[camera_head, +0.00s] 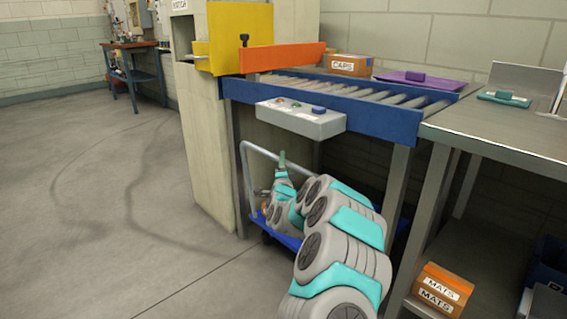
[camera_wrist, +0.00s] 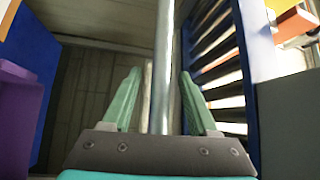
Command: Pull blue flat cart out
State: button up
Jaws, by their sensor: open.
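The blue flat cart (camera_head: 290,242) stands low under the roller conveyor, its deck mostly hidden behind my arm. Its grey tube handle (camera_head: 246,180) rises at the left end of the deck. My gripper (camera_head: 282,158) is at the handle's upper part, with green fingers pointing up in the head view. In the wrist view my gripper (camera_wrist: 160,73) is open, and a grey bar (camera_wrist: 163,50), which looks like the cart handle, runs between its two fingers. I cannot tell whether either finger touches it.
The roller conveyor (camera_head: 385,118) with a grey control box (camera_head: 300,118) hangs close above my gripper. A pale pillar (camera_head: 212,160) stands at left, and a steel table (camera_head: 500,135) with a MATS box (camera_head: 440,290) below is at right. Open floor (camera_head: 90,220) lies left.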

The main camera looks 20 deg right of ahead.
jog(key=shift+w+d+r, duration=0.1)
jog(key=shift+w+d, duration=0.05)
jog(key=shift+w, duration=0.25)
jog(key=shift+c, duration=0.3)
grip_shut()
dwell(1.0)
